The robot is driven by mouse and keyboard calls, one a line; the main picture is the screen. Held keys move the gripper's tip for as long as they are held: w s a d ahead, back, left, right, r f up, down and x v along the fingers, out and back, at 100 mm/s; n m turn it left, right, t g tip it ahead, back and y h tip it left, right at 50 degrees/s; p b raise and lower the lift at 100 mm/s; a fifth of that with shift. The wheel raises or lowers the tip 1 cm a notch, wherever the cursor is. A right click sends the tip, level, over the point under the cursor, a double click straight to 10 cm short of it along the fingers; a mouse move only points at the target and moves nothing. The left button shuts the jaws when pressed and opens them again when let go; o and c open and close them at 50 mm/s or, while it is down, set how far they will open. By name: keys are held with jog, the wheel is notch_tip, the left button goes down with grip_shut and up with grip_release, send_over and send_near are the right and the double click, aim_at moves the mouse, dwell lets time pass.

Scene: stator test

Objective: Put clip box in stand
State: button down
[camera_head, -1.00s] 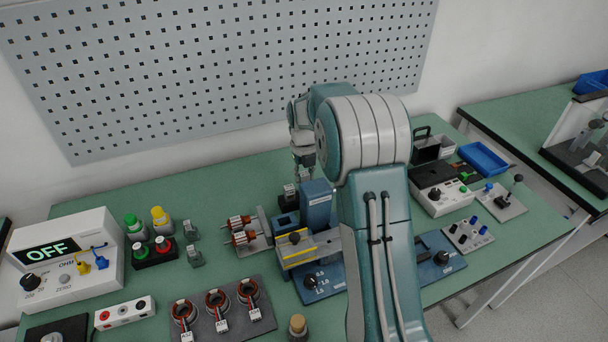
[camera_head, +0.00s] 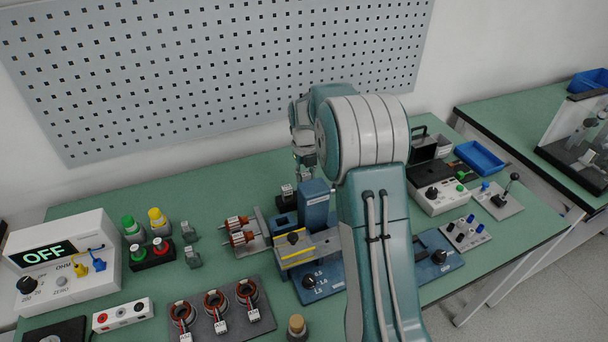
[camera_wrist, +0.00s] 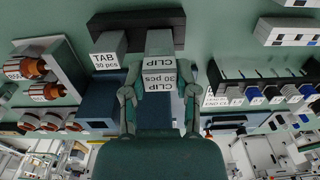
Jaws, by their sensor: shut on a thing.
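The clip box (camera_wrist: 158,82) is a small grey box with white CLIP labels, in the middle of the wrist view. My gripper (camera_wrist: 158,93) is shut on it, with one finger at each side. A dark, long stand (camera_wrist: 135,17) lies just beyond it. The grey tab box (camera_wrist: 107,47) stands at the stand's left part. The clip box overlaps the stand's right part in the picture; I cannot tell whether they touch. In the head view my gripper (camera_head: 304,160) points down behind the blue fixture, partly hidden by my arm, and the clip box is not clear.
A blue fixture (camera_head: 315,208) stands close by my gripper. Copper-wound rotors (camera_head: 238,230) are to its left, and ring stators (camera_head: 215,305) lie nearer. A control box (camera_head: 440,193) and blue tray (camera_head: 481,157) are to the right. Green bench shows between them.

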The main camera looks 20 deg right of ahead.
jog(key=shift+d+f, duration=0.1)
jog(key=shift+d, duration=0.35)
dwell(0.3)
jog(key=shift+s+a+f, duration=0.1)
jog(key=shift+a+f, duration=0.3)
jog(key=shift+a, duration=0.05)
dwell(0.5)
jog(key=shift+f, duration=0.1)
jog(key=shift+s+a+f, duration=0.1)
jog(key=shift+a+f, duration=0.15)
jog(key=shift+f, duration=0.6)
jog(key=shift+w+f, duration=0.2)
jog(key=shift+f, duration=0.55)
